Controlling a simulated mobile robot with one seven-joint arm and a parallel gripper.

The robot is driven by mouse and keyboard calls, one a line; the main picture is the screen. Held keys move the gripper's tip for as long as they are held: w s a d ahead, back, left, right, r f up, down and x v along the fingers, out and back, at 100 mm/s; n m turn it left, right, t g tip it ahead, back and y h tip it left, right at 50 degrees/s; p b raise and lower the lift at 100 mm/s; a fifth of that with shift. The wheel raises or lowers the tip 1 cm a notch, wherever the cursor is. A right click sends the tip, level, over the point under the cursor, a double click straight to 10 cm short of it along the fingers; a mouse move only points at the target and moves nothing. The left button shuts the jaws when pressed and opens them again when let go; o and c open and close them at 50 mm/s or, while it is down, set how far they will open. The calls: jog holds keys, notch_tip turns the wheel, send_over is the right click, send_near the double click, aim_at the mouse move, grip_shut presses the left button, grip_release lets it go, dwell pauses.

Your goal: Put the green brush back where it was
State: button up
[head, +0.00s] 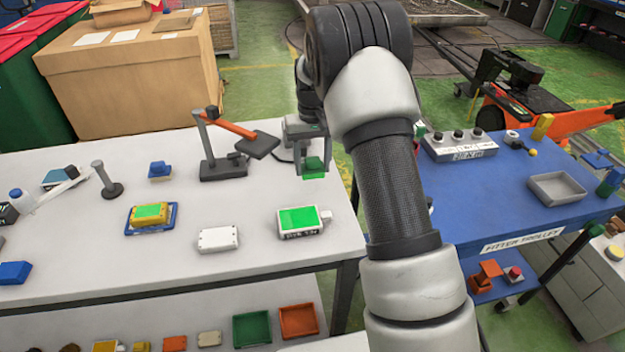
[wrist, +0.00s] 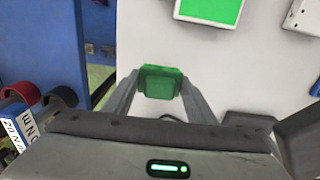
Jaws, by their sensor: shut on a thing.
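The green brush (head: 314,165) shows as a small green block at the right side of the white bench, in the head view. My gripper (head: 312,172) is shut on it from above. In the wrist view the brush (wrist: 160,82) sits between the two grey fingertips of my gripper (wrist: 158,88), over the white bench top near its edge. I cannot tell whether the brush touches the bench or hangs just above it. Its lower part is hidden in the wrist view.
On the white bench (head: 262,256), a green-screened box (head: 300,221) stands in front of the brush and a dark stand with an orange arm (head: 228,127) to its left. A blue trolley (head: 500,205) with a control box (head: 459,145) and grey tray (head: 557,188) stands right, across a gap.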

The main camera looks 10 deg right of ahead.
aim_at(312, 177)
jog(key=shift+f, duration=2.25)
jog(key=shift+f, duration=0.2)
jog(key=o, duration=1)
jog(key=shift+o, duration=0.2)
